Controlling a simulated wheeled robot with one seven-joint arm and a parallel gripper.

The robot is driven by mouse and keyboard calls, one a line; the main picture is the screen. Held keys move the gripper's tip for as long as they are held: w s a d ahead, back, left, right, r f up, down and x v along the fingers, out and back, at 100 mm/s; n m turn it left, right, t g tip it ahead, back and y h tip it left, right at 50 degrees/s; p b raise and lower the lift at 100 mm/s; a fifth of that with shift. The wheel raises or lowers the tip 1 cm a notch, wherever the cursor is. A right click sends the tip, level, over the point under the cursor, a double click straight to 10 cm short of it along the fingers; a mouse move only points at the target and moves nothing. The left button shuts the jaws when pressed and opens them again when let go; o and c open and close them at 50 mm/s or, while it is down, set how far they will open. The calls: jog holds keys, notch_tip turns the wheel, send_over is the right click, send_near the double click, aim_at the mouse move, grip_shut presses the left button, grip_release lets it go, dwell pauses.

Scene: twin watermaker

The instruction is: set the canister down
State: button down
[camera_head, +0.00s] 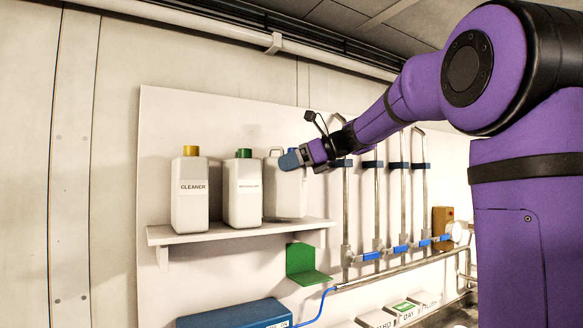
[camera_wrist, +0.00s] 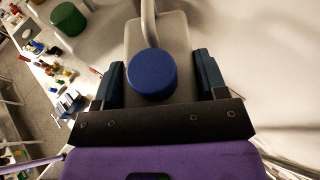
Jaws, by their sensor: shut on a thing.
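The canister (camera_head: 284,191) is a pale grey-white jug with a handle, at the right end of the shelf in the head view. In the wrist view, the canister (camera_wrist: 172,33) shows its blue cap between the jaws. My gripper (camera_head: 291,160) is at its top, and in the wrist view my gripper (camera_wrist: 160,80) has one dark finger on each side of it, shut on it. The canister looks upright. Its base is at about shelf height, but I cannot tell whether it touches the shelf (camera_head: 190,237).
A yellow-capped CLEANER bottle (camera_head: 190,195) and a green-capped bottle (camera_head: 243,193) stand to the left, the latter close to the canister. A green bracket (camera_head: 307,264) is below the shelf. Metal pipes (camera_head: 378,210) with blue fittings stand to the right. A blue box (camera_head: 235,315) is lower down.

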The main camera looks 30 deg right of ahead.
jog(key=shift+f, duration=0.35)
jog(key=shift+c, duration=0.8)
grip_release()
jog(key=shift+f, duration=0.1)
jog(key=v, duration=1.2)
